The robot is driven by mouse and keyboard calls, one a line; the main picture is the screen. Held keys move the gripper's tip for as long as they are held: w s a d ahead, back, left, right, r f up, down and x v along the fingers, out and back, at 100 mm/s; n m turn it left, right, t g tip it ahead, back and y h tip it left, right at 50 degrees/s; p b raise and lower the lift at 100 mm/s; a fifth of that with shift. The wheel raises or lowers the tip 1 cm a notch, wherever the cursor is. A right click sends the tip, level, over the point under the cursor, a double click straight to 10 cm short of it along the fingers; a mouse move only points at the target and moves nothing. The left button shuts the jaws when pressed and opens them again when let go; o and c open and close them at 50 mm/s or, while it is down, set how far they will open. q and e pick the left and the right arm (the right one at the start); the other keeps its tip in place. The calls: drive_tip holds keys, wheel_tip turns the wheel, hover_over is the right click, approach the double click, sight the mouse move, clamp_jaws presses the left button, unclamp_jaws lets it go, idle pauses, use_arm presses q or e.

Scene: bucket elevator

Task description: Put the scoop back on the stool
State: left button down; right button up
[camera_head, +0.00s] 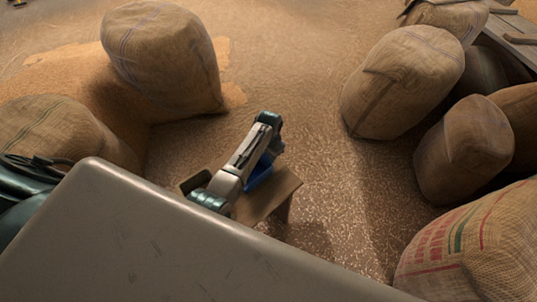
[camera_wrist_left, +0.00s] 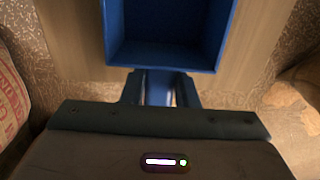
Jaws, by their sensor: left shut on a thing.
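The blue scoop (camera_head: 259,178) shows as a small patch beside my left arm, over the wooden stool (camera_head: 270,200). In the left wrist view the scoop (camera_wrist_left: 168,58) is an open, empty-looking blue box, its handle toward me. My left gripper (camera_wrist_left: 160,88) is shut on that handle. The pale wooden stool top (camera_wrist_left: 75,40) lies beneath the scoop and shows on both sides of it. I cannot tell whether the scoop touches the stool or hangs just above it. My arm hides part of the stool in the head view. My right gripper is not in view.
A full sack (camera_head: 165,60) stands behind left, another (camera_head: 60,125) at the left. More sacks (camera_head: 405,80) crowd the right side, with a printed one (camera_head: 480,245) at the near right. Grain-strewn floor (camera_head: 330,180) lies open between the stool and the right sacks.

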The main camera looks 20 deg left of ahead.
use_arm(q)
drive_tip(key=c, duration=1.6)
unclamp_jaws()
drive_tip(key=shift+f, duration=0.15)
drive_tip(key=o, duration=0.5)
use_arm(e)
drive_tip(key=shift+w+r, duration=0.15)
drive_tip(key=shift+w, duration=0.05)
use_arm(q)
drive_tip(key=shift+r, duration=0.45)
wheel_tip(320, 180, up, 3)
drive_tip(key=shift+p, duration=0.4)
drive_tip(key=shift+r+p, duration=0.3)
drive_tip(key=shift+r, duration=3.95)
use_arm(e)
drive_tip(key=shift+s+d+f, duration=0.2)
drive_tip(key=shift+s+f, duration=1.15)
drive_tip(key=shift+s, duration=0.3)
